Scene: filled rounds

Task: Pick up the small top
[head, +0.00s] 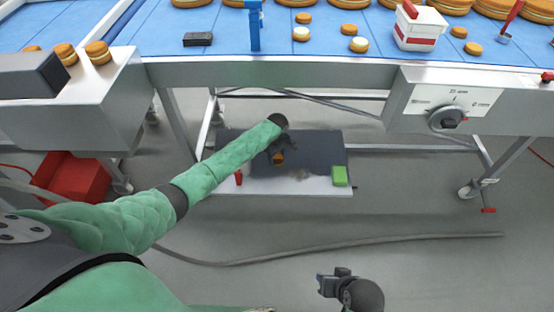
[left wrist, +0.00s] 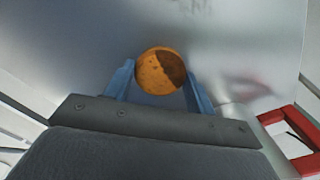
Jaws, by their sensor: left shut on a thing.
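The small top, a round orange-brown disc (left wrist: 158,70), sits between the two blue fingers of my left gripper (left wrist: 160,82) in the left wrist view. Its right part is dark. The fingers are shut on its sides. In the head view, my left arm reaches under the table edge, and a small orange-brown piece (head: 278,158) shows at my left gripper (head: 277,152), above the low shelf. The fingers are too small and dark to make out there. My right gripper (head: 336,282) is at the bottom of the head view, dark and apart from everything; its jaws are unclear.
A low shelf (head: 312,188) with a dark mat (head: 325,150) lies below the blue belt (head: 350,20). A green block (head: 340,176) and a small red item (head: 238,177) are on the shelf. Filled rounds stand on the belt. A red bin (head: 72,178) is at left; a hose crosses the floor.

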